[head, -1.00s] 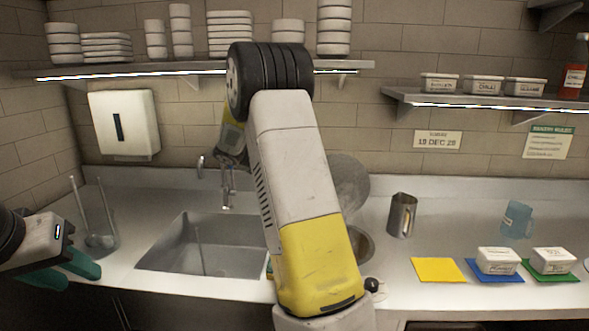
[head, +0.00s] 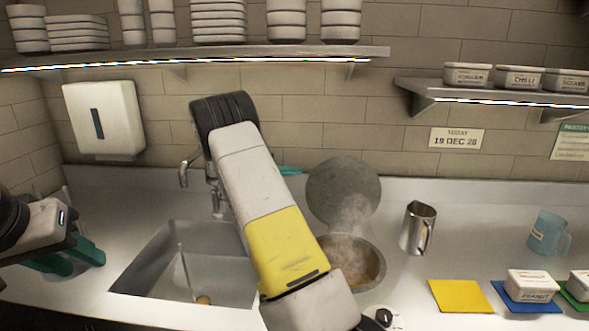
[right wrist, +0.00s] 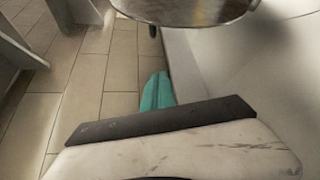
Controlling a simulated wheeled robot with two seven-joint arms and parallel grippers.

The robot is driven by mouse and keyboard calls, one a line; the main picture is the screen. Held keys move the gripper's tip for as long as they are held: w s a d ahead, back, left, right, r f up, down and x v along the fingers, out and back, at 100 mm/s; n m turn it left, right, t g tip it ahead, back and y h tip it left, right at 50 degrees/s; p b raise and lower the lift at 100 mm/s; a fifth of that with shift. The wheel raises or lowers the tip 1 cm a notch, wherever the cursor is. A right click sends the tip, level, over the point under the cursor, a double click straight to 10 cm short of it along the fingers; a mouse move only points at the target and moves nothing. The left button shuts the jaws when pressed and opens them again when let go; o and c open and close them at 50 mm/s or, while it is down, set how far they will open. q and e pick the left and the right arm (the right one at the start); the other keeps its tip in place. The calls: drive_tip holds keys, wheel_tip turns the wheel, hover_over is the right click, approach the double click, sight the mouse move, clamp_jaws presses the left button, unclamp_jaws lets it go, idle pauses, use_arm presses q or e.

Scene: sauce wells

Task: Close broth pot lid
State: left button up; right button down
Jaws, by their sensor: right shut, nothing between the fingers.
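The broth pot (head: 377,257) is sunk in the counter right of the sink, with steaming brown broth inside. Its round grey lid (head: 343,188) stands raised, tilted up behind the pot opening. My right arm crosses the middle of the head view. Teal of my right gripper (head: 290,170) shows just left of the lid; the rest is hidden behind the arm. In the right wrist view the teal fingers (right wrist: 157,91) are shut and empty, with a round metal edge, probably the lid (right wrist: 185,10), above them. My left gripper (head: 75,257) is at the far left, fingers apart and empty.
The sink (head: 150,270) with its faucet (head: 216,190) lies left of the pot. A metal pitcher (head: 417,228) stands to the right, then a yellow mat (head: 460,296), a blue mat (head: 510,300) with a white tub, and a blue jug (head: 548,233). Shelves hang above.

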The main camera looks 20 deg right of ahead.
sight(322, 172)
drive_tip(key=d+f, duration=0.2)
drive_tip(key=d, duration=0.8)
drive_tip(key=s, duration=0.1)
drive_tip(key=s+a+r, duration=0.1)
drive_tip(key=s, duration=0.1)
drive_tip(key=shift+s+a+r, duration=0.15)
drive_tip(key=shift+s+r, duration=0.1)
drive_tip(key=shift+r, duration=0.05)
drive_tip(key=shift+a, duration=0.1)
